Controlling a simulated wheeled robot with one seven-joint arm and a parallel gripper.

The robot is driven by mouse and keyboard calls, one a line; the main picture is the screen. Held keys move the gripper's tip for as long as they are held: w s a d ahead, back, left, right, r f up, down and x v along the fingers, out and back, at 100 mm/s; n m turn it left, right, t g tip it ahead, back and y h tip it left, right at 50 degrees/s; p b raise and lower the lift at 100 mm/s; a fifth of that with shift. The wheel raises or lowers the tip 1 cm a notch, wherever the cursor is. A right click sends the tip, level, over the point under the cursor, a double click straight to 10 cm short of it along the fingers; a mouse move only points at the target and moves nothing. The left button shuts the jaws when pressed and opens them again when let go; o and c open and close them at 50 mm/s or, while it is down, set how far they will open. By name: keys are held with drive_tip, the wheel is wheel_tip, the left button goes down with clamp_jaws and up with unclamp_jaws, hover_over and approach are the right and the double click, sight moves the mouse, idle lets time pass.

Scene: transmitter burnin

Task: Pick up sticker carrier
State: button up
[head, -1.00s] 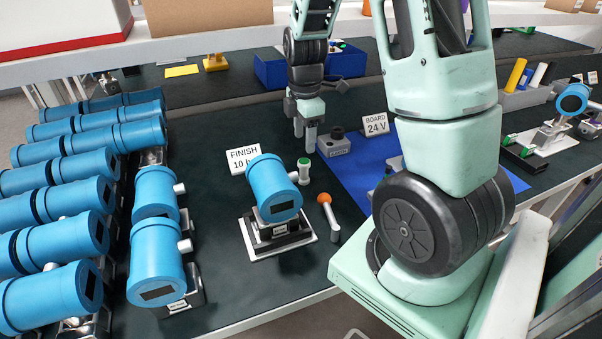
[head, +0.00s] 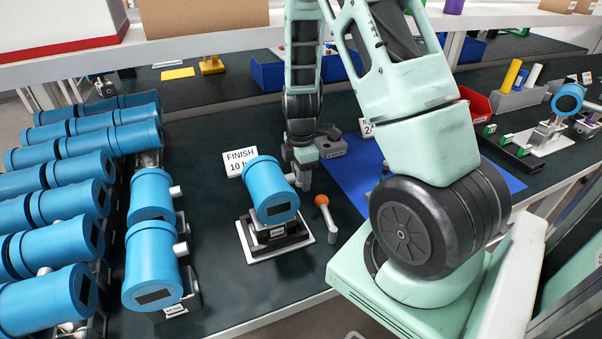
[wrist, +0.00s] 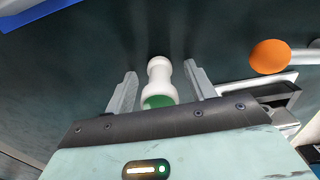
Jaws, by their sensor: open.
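The sticker carrier, which I take to be the white knobbed piece with a green end (wrist: 159,78), stands on the dark bench top in the wrist view. My gripper (wrist: 160,78) is open, with one finger on each side of it and a visible gap to both fingers. In the head view my gripper (head: 303,180) is low over the bench, just right of the blue transmitter on its stand (head: 272,195). The carrier is hidden there behind the gripper and the transmitter.
An orange-knobbed lever (head: 323,203) stands close on the right; its knob also shows in the wrist view (wrist: 270,56). A FINISH sign (head: 240,161) is behind the transmitter. Several blue transmitters (head: 152,262) fill the left side. A blue mat (head: 350,180) lies to the right.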

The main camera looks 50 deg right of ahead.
drive_tip(key=c, duration=1.1)
drive_tip(key=shift+r, duration=0.1)
drive_tip(key=shift+c, duration=0.2)
wheel_tip(320, 180, up, 10)
drive_tip(key=shift+r+p, duration=0.1)
drive_tip(key=shift+p, duration=0.4)
